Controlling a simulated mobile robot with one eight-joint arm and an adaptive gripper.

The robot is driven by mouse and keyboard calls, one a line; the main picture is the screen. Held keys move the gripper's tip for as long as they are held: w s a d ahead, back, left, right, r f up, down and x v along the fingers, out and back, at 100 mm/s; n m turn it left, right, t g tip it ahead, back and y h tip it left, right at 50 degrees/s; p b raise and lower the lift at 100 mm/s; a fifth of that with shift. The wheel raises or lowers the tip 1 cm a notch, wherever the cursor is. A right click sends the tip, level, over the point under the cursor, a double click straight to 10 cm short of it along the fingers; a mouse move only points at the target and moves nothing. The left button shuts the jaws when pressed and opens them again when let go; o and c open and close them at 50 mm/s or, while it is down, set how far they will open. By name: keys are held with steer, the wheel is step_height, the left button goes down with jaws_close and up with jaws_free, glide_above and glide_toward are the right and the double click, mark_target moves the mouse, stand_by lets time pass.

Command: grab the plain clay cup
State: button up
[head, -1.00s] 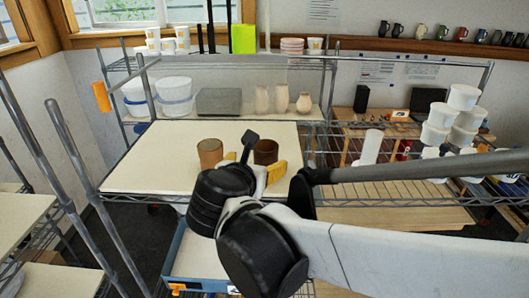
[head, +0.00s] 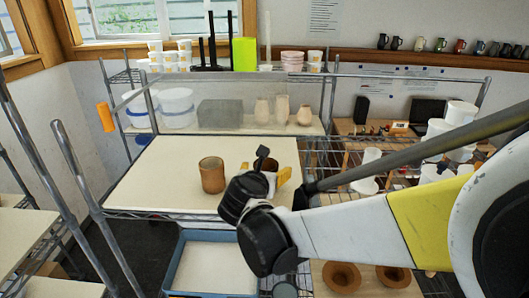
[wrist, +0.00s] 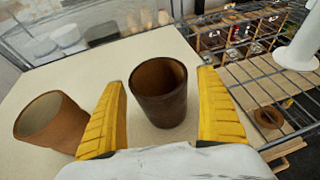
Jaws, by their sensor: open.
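Two cups stand upright on the cream shelf board (head: 150,180). The left one is a lighter reddish-brown clay cup (head: 211,175); it shows at the left of the wrist view (wrist: 50,124). The other is a darker brown cup (wrist: 160,92), mostly hidden by my wrist in the head view. I cannot tell for sure which is the plain clay cup. My gripper (wrist: 161,78) is open, with one yellow finger on each side of the dark cup in the wrist view. Gaps show between the cup and both fingers, and the lighter cup is outside the left finger.
A clear panel and white tubs (head: 177,108) stand behind the board, with pale vases (head: 281,110) beside them. Wire shelving (wrist: 265,75) adjoins on the right. A blue-rimmed tray (head: 168,275) is below the board's front edge. The board's left part is clear.

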steer(key=shift+s, duration=0.15)
steer(key=c, duration=1.5)
steer(key=shift+r, duration=0.1)
